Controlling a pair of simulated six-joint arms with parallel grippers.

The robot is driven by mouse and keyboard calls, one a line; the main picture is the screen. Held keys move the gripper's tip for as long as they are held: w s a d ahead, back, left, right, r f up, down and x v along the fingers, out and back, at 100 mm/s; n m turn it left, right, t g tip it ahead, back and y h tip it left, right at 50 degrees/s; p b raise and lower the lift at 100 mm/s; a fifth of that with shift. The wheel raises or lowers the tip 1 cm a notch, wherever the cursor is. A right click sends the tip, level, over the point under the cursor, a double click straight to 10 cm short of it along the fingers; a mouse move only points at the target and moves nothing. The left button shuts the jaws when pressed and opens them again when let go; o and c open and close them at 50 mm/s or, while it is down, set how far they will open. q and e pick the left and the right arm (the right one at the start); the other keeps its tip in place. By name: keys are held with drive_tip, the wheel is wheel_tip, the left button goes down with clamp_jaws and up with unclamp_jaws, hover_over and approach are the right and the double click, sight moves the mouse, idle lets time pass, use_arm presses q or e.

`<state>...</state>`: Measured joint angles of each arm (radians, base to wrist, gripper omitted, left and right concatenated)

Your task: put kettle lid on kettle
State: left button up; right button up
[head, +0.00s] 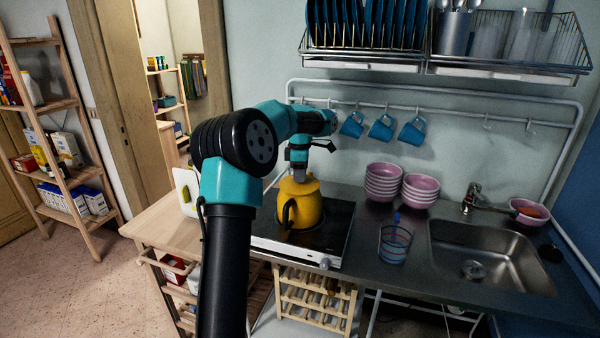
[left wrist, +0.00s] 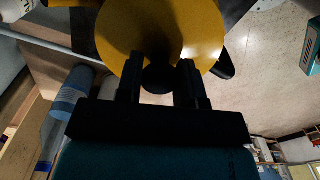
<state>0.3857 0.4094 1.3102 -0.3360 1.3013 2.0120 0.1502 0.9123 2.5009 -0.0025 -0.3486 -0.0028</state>
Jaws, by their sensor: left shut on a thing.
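The yellow kettle (head: 304,207) stands on the cooktop, its dark handle facing the front. My left gripper (head: 298,176) is directly above the kettle, pointing down. In the left wrist view, the fingers (left wrist: 160,88) are shut on the dark knob of the round yellow lid (left wrist: 125,40). The lid is at the kettle's top, and I cannot tell whether it rests on the rim or hovers just above it. The lid hides the kettle's opening. My right gripper is not in view.
The white-edged cooktop (head: 285,254) sits left of pink bowl stacks (head: 382,183), a glass (head: 393,245) and the sink (head: 490,254). Blue cups (head: 381,128) hang from a rail behind. A dish rack (head: 500,42) is above. Bare wooden counter (head: 160,222) lies left.

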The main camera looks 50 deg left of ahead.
use_arm(q)
drive_tip(key=shift+f, duration=0.15)
drive_tip(key=o, duration=1)
wheel_tip(320, 180, up, 18)
drive_tip(key=shift+f, duration=0.25)
idle(0.8)
